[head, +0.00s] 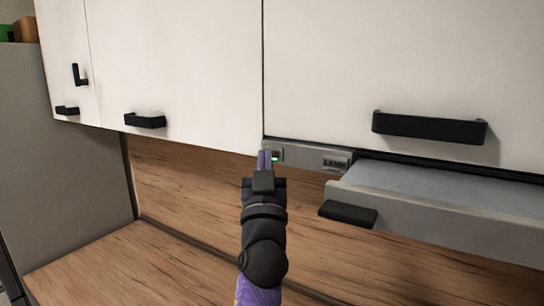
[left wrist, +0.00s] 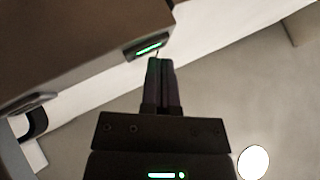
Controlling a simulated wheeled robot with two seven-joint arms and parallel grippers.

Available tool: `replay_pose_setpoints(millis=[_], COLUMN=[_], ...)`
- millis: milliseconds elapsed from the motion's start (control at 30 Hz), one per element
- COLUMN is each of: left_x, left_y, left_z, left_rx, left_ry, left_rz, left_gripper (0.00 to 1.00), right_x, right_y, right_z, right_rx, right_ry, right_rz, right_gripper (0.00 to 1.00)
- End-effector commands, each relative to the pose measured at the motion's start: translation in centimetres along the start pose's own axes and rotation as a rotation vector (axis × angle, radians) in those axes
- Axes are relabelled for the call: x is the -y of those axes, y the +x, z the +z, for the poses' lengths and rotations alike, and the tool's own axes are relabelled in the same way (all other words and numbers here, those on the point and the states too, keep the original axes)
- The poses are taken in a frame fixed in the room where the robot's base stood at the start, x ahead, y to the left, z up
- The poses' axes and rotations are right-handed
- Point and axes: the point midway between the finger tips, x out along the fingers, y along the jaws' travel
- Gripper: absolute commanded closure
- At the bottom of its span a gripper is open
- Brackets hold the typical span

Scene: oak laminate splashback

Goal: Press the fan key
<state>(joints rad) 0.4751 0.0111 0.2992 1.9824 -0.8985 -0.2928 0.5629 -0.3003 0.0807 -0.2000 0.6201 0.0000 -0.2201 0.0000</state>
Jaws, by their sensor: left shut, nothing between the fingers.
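A narrow grey control strip (head: 304,155) runs under the white cabinets at the hood. It carries a key marked LAMP (head: 335,163) and, left of it, a small dark key with a green light (head: 277,155). The lit key's label is not readable; it is the other key beside LAMP, partly hidden by my fingers. The lit key also shows in the left wrist view (left wrist: 148,49). My left gripper (head: 264,154) is shut and empty, its fingertips right at the lit key's edge. In the left wrist view the fingertips (left wrist: 161,62) are very close to it; I cannot tell whether they touch.
The grey hood drawer (head: 440,220) sticks out to the right, with a black handle (head: 348,213) at its front left. White cabinets with black handles (head: 430,127) hang above. The wooden splashback (head: 185,190) is below. A grey tall panel (head: 60,150) stands at the left.

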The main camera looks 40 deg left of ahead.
Motion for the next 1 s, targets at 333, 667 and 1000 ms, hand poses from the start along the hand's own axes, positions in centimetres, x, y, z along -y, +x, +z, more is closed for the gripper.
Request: replay_pose_setpoints(millis=[333, 667, 1000], left_x=[-0.11, -0.22, 0.39], left_y=[0.14, 0.29, -0.50], left_z=[0.10, 0.23, -0.40], left_rx=[0.000, 0.000, 0.000], left_ry=[0.000, 0.000, 0.000], left_rz=[0.000, 0.000, 0.000], left_gripper=[1.00, 1.00, 1.00], right_x=[0.00, 0.01, 0.02], right_y=[0.17, 0.31, -0.25], right_z=[0.00, 0.01, -0.05], right_rx=[0.000, 0.000, -0.001], right_ry=[0.000, 0.000, 0.000], right_rz=[0.000, 0.000, 0.000], right_gripper=[0.02, 0.02, 0.02])
